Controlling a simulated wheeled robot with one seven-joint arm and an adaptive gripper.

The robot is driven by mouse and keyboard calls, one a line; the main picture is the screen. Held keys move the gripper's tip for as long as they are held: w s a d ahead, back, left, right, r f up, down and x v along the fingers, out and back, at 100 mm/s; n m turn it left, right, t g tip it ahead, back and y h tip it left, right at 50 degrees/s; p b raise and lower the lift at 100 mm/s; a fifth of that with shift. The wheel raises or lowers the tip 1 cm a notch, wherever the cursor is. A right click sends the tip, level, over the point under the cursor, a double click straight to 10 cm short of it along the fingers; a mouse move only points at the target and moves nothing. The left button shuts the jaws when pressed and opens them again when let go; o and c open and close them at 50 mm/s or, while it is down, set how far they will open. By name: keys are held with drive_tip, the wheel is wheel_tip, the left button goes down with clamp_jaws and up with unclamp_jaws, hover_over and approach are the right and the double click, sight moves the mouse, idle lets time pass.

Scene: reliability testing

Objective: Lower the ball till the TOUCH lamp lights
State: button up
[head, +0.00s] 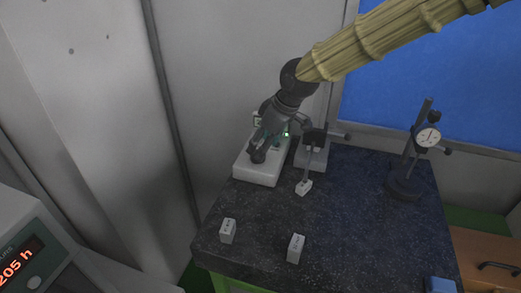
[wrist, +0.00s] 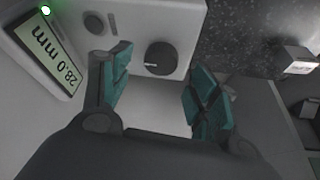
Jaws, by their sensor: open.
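The white control box (head: 262,170) stands on the dark stone table; its dark knob (wrist: 160,58) shows in the wrist view. My gripper (wrist: 157,72) is open, its teal fingers on either side of the knob, with gaps visible. In the head view my gripper (head: 262,146) hides much of the box. The display (wrist: 62,72) reads 28.0 mm. A green lamp (wrist: 45,10) is lit; a dark round spot (wrist: 94,23) beside it is unlit. I cannot read which is TOUCH. A thin rod (head: 309,162) hangs over a small white block (head: 304,187); the ball is too small to make out.
Two small labelled blocks, one at left (head: 228,231) and one at right (head: 296,248), stand near the front. A blue object (head: 441,285) is at the front right corner. The table's middle is clear.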

drive_tip(key=v, duration=0.8)
drive_tip(key=shift+r, duration=0.1)
idle(2.5)
